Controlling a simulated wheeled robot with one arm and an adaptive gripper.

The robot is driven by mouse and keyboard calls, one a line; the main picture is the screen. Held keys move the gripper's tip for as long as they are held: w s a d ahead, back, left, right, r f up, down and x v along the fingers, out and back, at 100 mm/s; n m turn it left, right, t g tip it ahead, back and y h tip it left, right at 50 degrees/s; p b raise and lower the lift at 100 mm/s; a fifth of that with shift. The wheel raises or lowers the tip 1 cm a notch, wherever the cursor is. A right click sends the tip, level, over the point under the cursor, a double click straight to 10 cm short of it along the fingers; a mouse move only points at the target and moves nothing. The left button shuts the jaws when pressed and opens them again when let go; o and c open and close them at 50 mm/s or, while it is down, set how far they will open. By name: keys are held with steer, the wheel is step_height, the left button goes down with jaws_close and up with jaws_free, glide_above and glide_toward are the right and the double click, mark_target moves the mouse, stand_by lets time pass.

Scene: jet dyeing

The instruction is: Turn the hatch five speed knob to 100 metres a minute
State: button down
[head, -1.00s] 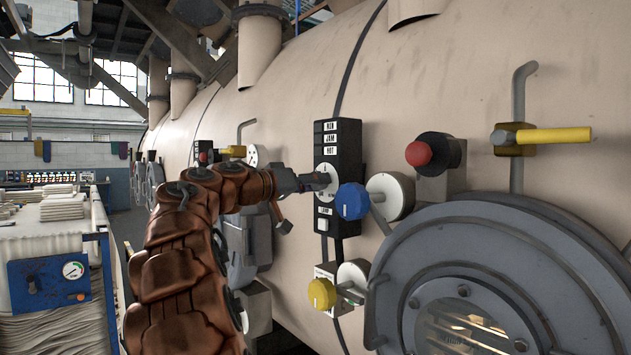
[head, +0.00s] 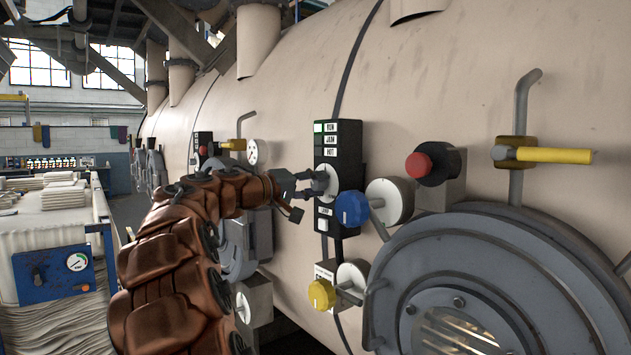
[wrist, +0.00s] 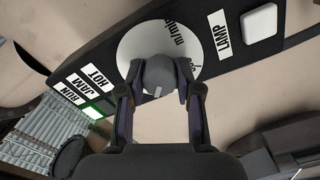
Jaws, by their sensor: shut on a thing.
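The black control panel (head: 338,155) is on the cream vessel wall, with RUN, JAM and HOT labels at its top and a LAMP label lower down. Its white round speed dial (head: 331,180) is half hidden by my gripper in the head view. In the wrist view, the dial (wrist: 130,48) carries "m/min" print and partly hidden figures. The grey speed knob (wrist: 158,72) at its middle has a white mark on the near side. My gripper (wrist: 160,88) is shut on the knob, one finger on each side. It also shows in the head view (head: 312,186).
A blue knob (head: 352,208) sticks out just right of the panel, close to my gripper. A yellow knob (head: 321,294) is below, a red button (head: 418,165) and yellow lever (head: 555,155) to the right. The grey round hatch (head: 480,300) fills the lower right.

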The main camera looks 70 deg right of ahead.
stand_by(0.4)
steer(key=c, duration=0.8)
jaws_free()
steer(key=shift+w+a, duration=0.1)
steer(key=v, duration=1.1)
steer(key=shift+w+a, duration=0.15)
steer(key=shift+a, duration=0.25)
steer(key=s+a+f+n+t+y+p, duration=0.1)
steer(key=a+f+n+t+y+p, duration=0.25)
steer(key=a+f, duration=0.85)
steer(key=s+a+f+n+t+y, duration=0.2)
steer(key=a+f+n+t+y, duration=0.3)
steer(key=a+f, duration=0.75)
steer(key=s+a+f+n+y, duration=0.1)
steer(key=s+a+f+y, duration=0.1)
steer(key=a, duration=0.5)
steer(key=s+a+f+g+y+p, duration=0.1)
steer(key=s+a+f+y, duration=0.1)
steer(key=s+a+f, duration=0.2)
steer(key=s+a+f+n+y, duration=0.1)
steer(key=s+a+f+y, duration=0.2)
steer(key=a+f, duration=0.3)
steer(key=shift+s+a+f+n, duration=0.1)
steer(key=shift+a+n, duration=0.1)
steer(key=shift+a, duration=0.9)
steer(key=shift+s+a+f+n, duration=0.1)
steer(key=shift+a+f+n, duration=0.05)
steer(key=shift+a, duration=0.95)
